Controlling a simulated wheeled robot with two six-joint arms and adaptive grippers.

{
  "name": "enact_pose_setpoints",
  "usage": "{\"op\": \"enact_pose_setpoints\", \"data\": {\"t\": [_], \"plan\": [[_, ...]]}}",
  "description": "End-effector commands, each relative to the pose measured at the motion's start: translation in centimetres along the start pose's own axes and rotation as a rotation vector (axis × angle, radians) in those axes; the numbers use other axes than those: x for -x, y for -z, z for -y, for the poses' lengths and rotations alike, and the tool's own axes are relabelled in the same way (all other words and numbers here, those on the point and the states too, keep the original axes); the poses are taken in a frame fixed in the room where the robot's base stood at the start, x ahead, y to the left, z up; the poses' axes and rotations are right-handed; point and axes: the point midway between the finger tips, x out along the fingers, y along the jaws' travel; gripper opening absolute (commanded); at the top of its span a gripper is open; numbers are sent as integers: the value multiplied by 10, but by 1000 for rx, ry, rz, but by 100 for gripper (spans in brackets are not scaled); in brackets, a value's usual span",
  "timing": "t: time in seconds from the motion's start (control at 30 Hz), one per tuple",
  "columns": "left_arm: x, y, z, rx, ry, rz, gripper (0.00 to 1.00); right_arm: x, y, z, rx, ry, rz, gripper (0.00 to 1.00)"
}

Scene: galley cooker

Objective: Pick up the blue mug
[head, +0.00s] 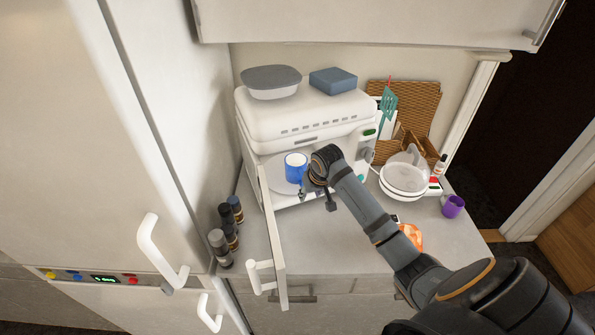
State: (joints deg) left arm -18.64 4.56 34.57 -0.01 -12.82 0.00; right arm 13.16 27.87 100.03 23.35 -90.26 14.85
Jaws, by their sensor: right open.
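The blue mug (293,174) stands upright with a pale inside, on a round plate inside the open white microwave (275,118). My right arm reaches in from the lower right. My right gripper (316,192) is just right of the mug and slightly in front of it, at the microwave's opening. It is open, and its fingers are small and partly hidden by my own wrist. I cannot tell whether a finger touches the mug. My left gripper is not in view.
The microwave door (272,235) stands open toward me, left of my right arm. A grey bowl (271,81) and a blue box (333,80) sit on top. Several dark-capped jars (220,248) stand left. A purple cup (453,206) and a glass-lidded white dish (404,178) stand right.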

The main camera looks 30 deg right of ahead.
Motion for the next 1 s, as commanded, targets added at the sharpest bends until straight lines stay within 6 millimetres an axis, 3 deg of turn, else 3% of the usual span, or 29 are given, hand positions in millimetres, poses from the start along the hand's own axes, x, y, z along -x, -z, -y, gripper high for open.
{"op": "enact_pose_setpoints", "data": {"t": [0.1,0.23,0.33,0.47,0.6,0.8,1.0], "plan": [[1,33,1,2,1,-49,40,-2,3,0,1,0,1,42],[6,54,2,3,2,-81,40,-3,12,0,-1,2,-1,42],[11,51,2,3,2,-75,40,-9,29,2,-1,4,0,42],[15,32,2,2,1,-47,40,-18,48,1,-1,3,0,42],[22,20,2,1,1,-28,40,-30,47,0,2,0,2,42],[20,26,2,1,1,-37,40,-32,46,0,2,0,0,42],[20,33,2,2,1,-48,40,-32,46,0,2,0,0,16]]}}
